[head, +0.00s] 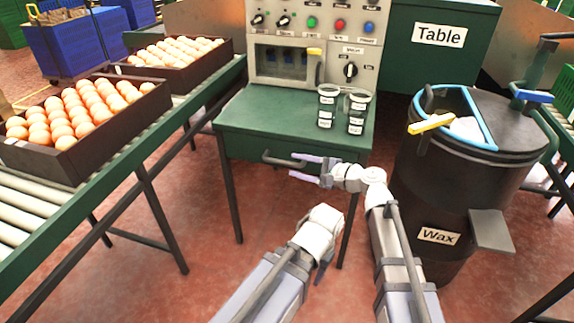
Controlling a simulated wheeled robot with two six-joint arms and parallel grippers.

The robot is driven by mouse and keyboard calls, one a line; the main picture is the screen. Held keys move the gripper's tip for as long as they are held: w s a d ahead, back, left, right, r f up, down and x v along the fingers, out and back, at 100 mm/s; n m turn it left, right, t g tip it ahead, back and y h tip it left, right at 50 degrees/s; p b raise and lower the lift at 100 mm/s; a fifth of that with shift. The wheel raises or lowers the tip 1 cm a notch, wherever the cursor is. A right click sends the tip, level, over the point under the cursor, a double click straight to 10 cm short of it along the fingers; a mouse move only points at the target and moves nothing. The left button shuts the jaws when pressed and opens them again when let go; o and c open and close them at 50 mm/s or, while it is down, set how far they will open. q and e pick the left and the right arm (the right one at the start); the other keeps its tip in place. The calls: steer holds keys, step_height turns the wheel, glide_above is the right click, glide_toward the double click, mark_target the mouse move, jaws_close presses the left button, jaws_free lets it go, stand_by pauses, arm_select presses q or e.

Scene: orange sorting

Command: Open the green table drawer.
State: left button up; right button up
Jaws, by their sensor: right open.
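The green table (255,111) stands ahead, with its drawer front (240,147) facing me and looking shut. A dark bar handle (277,160) sticks out from the drawer front. My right gripper (301,167) comes from the right with its two pale fingers spread, one above the other. The fingertips are at the right part of the handle. I cannot tell whether they touch it. My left gripper (325,266) is low, in front of the table and apart from it. It is mostly hidden behind its wrist, so its fingers are unclear.
Several labelled jars (327,106) stand on the tabletop beneath a control panel (312,30). A black wax barrel (455,180) stands close on the right. A roller conveyor (110,170) with egg-like orange items in dark crates (125,130) runs along the left. Red floor lies below the drawer.

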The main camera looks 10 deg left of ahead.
mark_target(293, 165)
steer(key=shift+b+x, duration=0.35)
steer(key=shift+x, duration=1.9)
jaws_close()
